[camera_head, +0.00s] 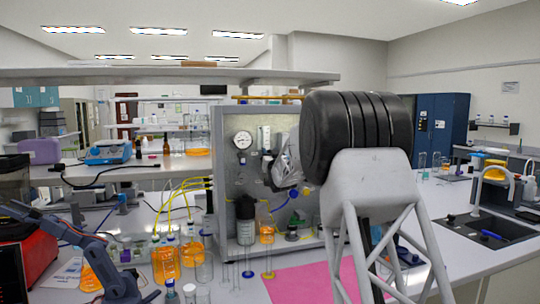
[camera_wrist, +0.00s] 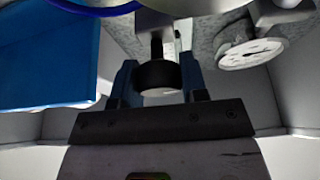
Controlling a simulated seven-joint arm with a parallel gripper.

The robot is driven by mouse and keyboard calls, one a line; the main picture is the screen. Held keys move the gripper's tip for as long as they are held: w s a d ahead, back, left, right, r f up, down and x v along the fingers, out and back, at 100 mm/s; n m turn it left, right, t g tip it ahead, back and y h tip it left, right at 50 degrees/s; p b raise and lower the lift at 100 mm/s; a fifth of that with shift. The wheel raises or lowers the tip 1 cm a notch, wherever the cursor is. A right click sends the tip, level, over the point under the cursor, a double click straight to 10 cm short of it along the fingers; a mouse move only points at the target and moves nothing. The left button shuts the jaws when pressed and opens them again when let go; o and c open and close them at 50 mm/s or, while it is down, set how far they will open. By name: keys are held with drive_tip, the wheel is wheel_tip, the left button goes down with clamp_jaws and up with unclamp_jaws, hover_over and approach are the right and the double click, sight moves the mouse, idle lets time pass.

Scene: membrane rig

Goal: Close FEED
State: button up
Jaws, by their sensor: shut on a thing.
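In the wrist view, a round black knob (camera_wrist: 157,76) on a short metal stem sits between the two blue fingers of my gripper (camera_wrist: 159,82), which is shut on it. In the head view, my gripper (camera_head: 268,168) is up against the upright grey panel (camera_head: 228,168) of the rig, to the right of and below a round gauge (camera_head: 242,140). My arm hides the panel's right part and most of the knob area. I cannot read a FEED label or tell how far the knob is turned.
The round gauge also shows close to the right of the fingers in the wrist view (camera_wrist: 250,53). Yellow tubes (camera_head: 185,190) run to the panel's left side. Orange-filled bottles (camera_head: 165,262) and other glassware crowd the bench in front. A pink mat (camera_head: 300,283) lies at the front.

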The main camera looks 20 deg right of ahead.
drive_tip(key=shift+m, duration=0.5)
drive_tip(key=m+h, duration=0.2)
drive_tip(key=m, duration=0.1)
drive_tip(key=m+h, duration=0.1)
drive_tip(key=m, duration=0.2)
drive_tip(key=shift+g+h, duration=0.4)
drive_tip(key=m+g+h, duration=0.1)
drive_tip(key=m, duration=0.2)
drive_tip(key=m+g+h, duration=0.1)
drive_tip(key=m, duration=0.3)
drive_tip(key=shift+d+m+h, duration=0.15)
drive_tip(key=shift+m+h, duration=0.15)
drive_tip(key=m+g, duration=0.2)
drive_tip(key=m, duration=0.3)
drive_tip(key=shift+f+m, duration=0.15)
drive_tip(key=shift+m, duration=0.25)
drive_tip(key=m+g, duration=0.2)
drive_tip(key=m, duration=0.2)
drive_tip(key=shift+f+m, duration=0.1)
drive_tip(key=shift+m, duration=0.2)
drive_tip(key=o, duration=0.9)
drive_tip(key=shift+s, duration=0.15)
